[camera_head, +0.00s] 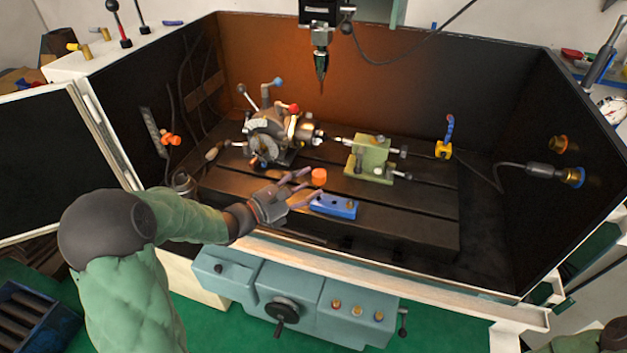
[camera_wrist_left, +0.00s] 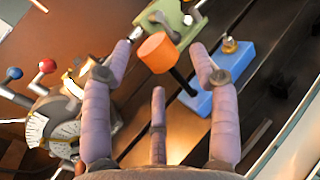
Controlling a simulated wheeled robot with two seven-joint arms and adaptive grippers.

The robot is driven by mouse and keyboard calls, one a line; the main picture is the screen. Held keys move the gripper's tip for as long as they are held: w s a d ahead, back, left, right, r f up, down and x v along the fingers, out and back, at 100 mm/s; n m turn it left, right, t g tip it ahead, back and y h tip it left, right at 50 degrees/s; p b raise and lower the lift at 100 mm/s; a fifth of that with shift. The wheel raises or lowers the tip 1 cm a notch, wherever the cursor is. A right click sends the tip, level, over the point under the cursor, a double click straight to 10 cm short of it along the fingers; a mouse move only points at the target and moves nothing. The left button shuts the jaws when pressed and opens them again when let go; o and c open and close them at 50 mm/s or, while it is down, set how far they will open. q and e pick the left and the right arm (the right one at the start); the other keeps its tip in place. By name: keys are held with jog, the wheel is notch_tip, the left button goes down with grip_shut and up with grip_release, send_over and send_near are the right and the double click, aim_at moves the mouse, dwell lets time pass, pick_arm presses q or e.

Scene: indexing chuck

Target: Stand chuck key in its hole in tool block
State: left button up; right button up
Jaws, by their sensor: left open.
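The chuck key has an orange cylindrical head (camera_head: 318,177) and a dark shaft. In the left wrist view, the orange head (camera_wrist_left: 157,53) is between my finger tips, and its shaft runs down to the near end of the blue tool block (camera_wrist_left: 203,98). The key appears to stand in that end, though the shaft's foot is hard to make out. The tool block (camera_head: 335,207) lies on the slotted table. My left gripper (camera_head: 312,184) is open, its purple fingers (camera_wrist_left: 163,60) spread around the orange head with gaps visible. My right gripper is not in view.
The indexing chuck (camera_head: 268,135) with red and blue knobs stands behind my left gripper. A green tailstock (camera_head: 370,160) stands behind the block. A spindle tool (camera_head: 321,65) hangs above. The slotted table (camera_head: 415,215) is clear right of the block.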

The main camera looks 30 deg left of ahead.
pick_arm(q)
jog(key=v, duration=0.8)
jog(key=shift+s+a, duration=0.2)
jog(key=shift+s, duration=0.15)
